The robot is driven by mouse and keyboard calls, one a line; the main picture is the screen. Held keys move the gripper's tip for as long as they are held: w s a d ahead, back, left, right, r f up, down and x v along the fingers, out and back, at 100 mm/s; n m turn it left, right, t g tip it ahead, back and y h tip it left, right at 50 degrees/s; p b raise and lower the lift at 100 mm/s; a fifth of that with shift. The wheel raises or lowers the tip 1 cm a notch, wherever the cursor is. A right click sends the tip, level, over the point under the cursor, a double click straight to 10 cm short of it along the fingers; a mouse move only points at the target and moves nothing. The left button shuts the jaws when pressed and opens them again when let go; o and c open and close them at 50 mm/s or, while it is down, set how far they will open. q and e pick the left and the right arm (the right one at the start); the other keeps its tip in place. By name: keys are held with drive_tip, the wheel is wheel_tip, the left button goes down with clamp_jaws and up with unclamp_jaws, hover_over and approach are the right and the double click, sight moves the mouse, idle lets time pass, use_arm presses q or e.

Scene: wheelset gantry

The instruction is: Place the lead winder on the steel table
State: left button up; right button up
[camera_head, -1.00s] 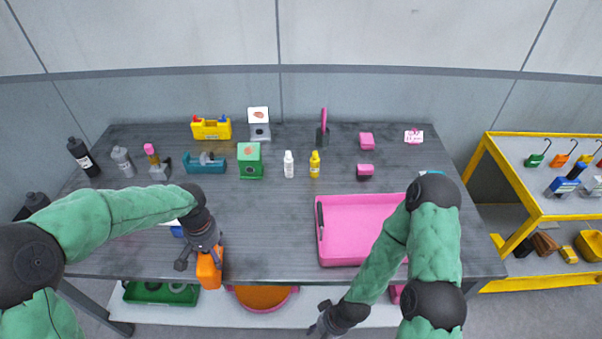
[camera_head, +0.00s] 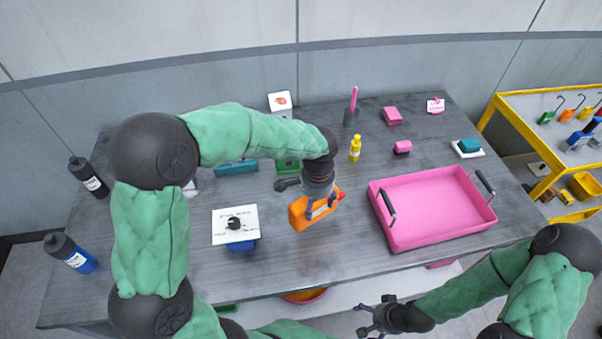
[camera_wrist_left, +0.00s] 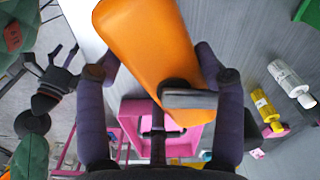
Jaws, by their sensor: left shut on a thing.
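The lead winder (camera_head: 302,213), an orange body with a dark and grey part on it, is held by my left gripper (camera_head: 321,207) over the middle of the steel table (camera_head: 300,262). In the left wrist view the orange body (camera_wrist_left: 150,45) sits between both fingers. I cannot tell whether its underside touches the table. My right gripper (camera_head: 376,317) is empty with spread fingers, in front of the table's front edge; it also shows in the left wrist view (camera_wrist_left: 52,65).
A pink tray (camera_head: 435,205) stands right of the winder. A white-topped blue box with a black knob (camera_head: 234,222) stands left. Dark and blue bottles stand at the left edge. The front middle is clear.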

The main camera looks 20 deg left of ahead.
use_arm(q)
drive_tip(key=r+m, duration=0.1)
drive_tip(key=s+r+m, duration=0.1)
drive_tip(key=m, duration=0.1)
drive_tip(key=shift+d, duration=0.4)
drive_tip(key=shift+m, duration=0.9)
drive_tip(key=shift+s+d+f+b, duration=0.15)
drive_tip(key=shift+f+b, duration=0.25)
drive_tip(key=shift+f, duration=1.15)
drive_tip(key=shift+s+d+f+b, duration=0.1)
drive_tip(key=shift+f+b, duration=0.25)
drive_tip(key=shift+f, duration=1.15)
drive_tip(key=shift+s+d+f+b, duration=0.15)
drive_tip(key=shift+f+b, duration=0.25)
drive_tip(key=shift+f, duration=1.15)
drive_tip(key=shift+w, duration=0.1)
drive_tip(key=shift+f, duration=0.15)
drive_tip(key=o, duration=1.5)
